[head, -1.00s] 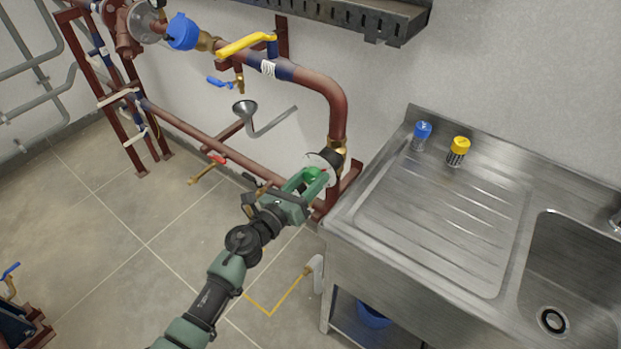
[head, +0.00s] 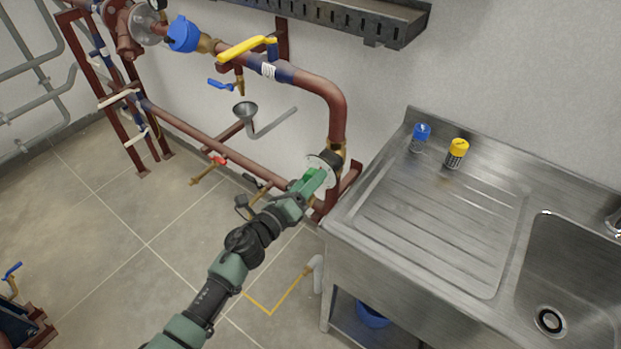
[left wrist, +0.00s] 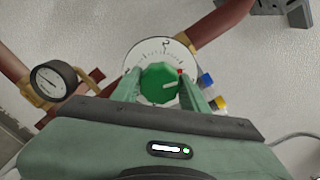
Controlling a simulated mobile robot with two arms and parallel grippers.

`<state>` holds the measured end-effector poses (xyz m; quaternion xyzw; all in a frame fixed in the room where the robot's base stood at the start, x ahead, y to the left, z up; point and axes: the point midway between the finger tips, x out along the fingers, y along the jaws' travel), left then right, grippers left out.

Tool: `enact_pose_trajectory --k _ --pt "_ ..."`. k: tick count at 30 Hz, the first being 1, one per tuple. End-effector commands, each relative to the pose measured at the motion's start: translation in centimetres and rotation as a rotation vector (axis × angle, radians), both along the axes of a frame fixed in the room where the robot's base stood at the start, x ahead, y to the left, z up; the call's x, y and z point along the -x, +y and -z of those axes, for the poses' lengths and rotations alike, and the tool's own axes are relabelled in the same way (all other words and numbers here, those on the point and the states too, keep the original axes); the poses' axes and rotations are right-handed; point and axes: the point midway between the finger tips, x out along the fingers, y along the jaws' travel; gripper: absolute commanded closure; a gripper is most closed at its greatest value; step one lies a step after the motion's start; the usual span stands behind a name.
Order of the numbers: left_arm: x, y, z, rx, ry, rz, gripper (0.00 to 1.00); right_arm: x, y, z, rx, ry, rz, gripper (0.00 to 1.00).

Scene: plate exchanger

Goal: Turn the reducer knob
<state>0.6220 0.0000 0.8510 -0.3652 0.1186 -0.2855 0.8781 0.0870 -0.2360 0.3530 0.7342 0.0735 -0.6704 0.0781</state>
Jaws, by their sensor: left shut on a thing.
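The reducer knob (left wrist: 160,84) is green and faceted, with a white pointer line, and sits in front of a round white dial (left wrist: 161,50) with scale marks and a red dot. In the left wrist view, the fingers of my left gripper (left wrist: 164,88) are on either side of the knob, shut on it. In the head view, the left gripper (head: 312,185) reaches the dial (head: 326,162) at the lower end of the red pipe bend, and its fingers largely hide the knob. My right gripper is not in view.
A pressure gauge (left wrist: 52,81) stands left of the dial in the wrist view. A steel sink unit (head: 440,210) with a blue-capped bottle (head: 420,138) and a yellow-capped bottle (head: 456,153) is close on the right. Red pipes (head: 337,105) run along the wall. The floor at left is mostly clear.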

Motion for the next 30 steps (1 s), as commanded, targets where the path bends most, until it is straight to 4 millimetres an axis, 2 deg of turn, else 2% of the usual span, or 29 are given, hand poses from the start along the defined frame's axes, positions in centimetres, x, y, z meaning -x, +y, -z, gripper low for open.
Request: enact_pose_trajectory --k 15,30 --pt "0.07 -0.01 0.17 0.227 0.169 0.0 0.96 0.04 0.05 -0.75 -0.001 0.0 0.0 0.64" --pt "0.07 0.01 0.25 0.25 0.187 0.0 0.96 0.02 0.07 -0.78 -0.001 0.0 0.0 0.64"
